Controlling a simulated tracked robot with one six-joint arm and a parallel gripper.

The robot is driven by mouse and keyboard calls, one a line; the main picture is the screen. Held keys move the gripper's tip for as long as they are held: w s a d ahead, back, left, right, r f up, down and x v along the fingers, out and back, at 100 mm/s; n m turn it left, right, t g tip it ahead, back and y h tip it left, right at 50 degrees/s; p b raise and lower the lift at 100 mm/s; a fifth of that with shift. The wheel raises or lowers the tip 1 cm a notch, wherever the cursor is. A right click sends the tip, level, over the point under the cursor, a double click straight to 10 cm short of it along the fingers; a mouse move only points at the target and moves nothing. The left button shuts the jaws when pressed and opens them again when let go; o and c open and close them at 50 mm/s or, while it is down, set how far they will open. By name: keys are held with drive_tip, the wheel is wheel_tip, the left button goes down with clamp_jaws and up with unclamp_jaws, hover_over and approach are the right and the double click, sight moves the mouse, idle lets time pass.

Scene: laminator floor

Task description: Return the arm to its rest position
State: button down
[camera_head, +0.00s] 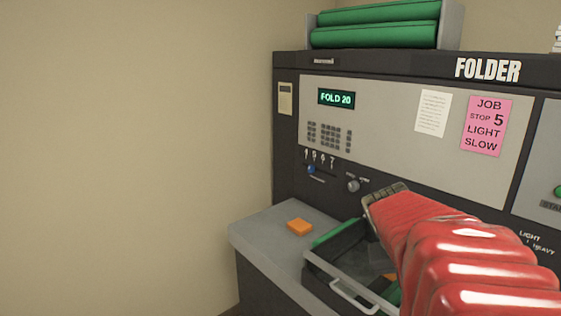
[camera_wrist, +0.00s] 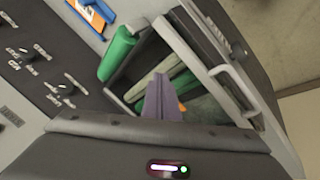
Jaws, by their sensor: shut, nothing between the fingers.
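My red arm reaches in from the lower right of the head view, in front of the folder machine (camera_head: 425,75). Its dark end is above an open drawer (camera_head: 322,268), and the fingertips are hidden there. In the wrist view my gripper (camera_wrist: 160,82) shows as narrow purple-grey fingers, shut and empty. They point over the drawer (camera_wrist: 180,28), which holds several green and grey-green rolls. A small orange piece shows beside the fingers. I cannot tell whether the fingers touch anything inside the drawer.
An orange block (camera_head: 299,227) lies on the grey ledge (camera_head: 262,237) left of the drawer. The panel has a selector (camera_head: 311,169) and a knob (camera_head: 353,186). Green rolls (camera_head: 375,36) lie on top of the machine. The bare wall is at left, with open space before it.

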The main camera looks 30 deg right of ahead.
drive_tip(key=w+a+n+t+y, duration=0.2)
drive_tip(key=a+n+t+y, duration=0.3)
drive_tip(key=a, duration=3)
drive_tip(key=f+n+t, duration=0.1)
drive_tip(key=n, duration=0.2)
drive_tip(key=shift+w+y, duration=0.15)
drive_tip(key=shift+y, duration=0.25)
idle(2.7)
